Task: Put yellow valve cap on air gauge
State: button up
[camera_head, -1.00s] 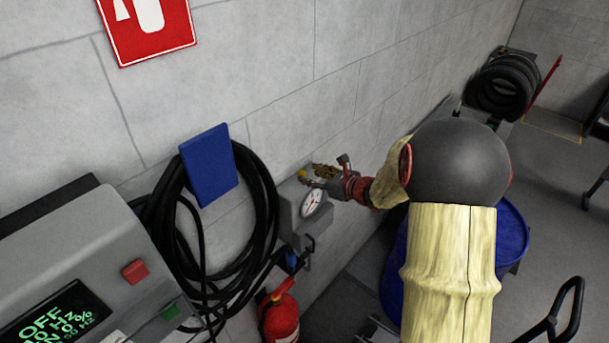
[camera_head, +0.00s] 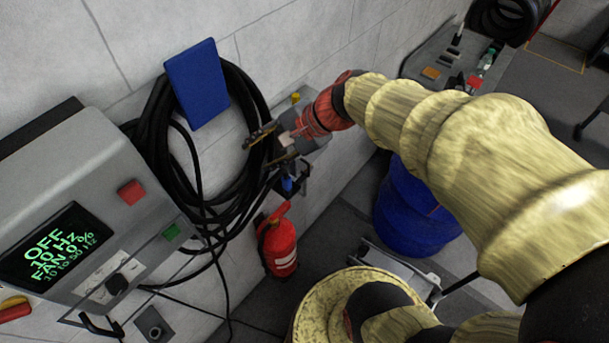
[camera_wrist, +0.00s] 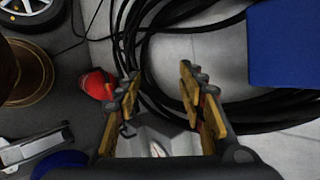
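The air gauge (camera_head: 287,109) is a grey box on the wall, mostly hidden behind my gripper in the head view. A small yellow cap (camera_head: 296,97) shows at the top of the gauge; I cannot tell how firmly it sits. My gripper (camera_head: 267,145) is in front of the gauge, its fingers pointing left and apart. In the wrist view my gripper (camera_wrist: 160,74) is open with nothing held between its fingertips. Part of the gauge (camera_wrist: 148,142) with its white dial shows low between the fingers. The cap does not show in the wrist view.
A coiled black hose (camera_head: 160,128) and a blue panel (camera_head: 197,84) hang left of the gauge. A red extinguisher (camera_head: 280,246) stands below. A grey control box (camera_head: 85,215) is at the left, a blue drum (camera_head: 408,215) at the right.

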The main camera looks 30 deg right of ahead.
jog(key=s+d+r+n+h, duration=0.1)
jog(key=s+n+h, duration=0.2)
jog(key=s+n, duration=0.3)
jog(key=s+d+r+n+h, duration=0.1)
jog(key=s+r+n+h, duration=0.1)
jog(key=s+n, duration=0.5)
jog(key=shift+s+d+r+n+h, duration=0.2)
jog(key=shift+d+n+h, duration=0.1)
jog(key=shift+n+h, duration=0.15)
jog(key=shift+f, duration=0.15)
notch_tip(320, 180, down, 24)
jog(key=b, duration=2.4)
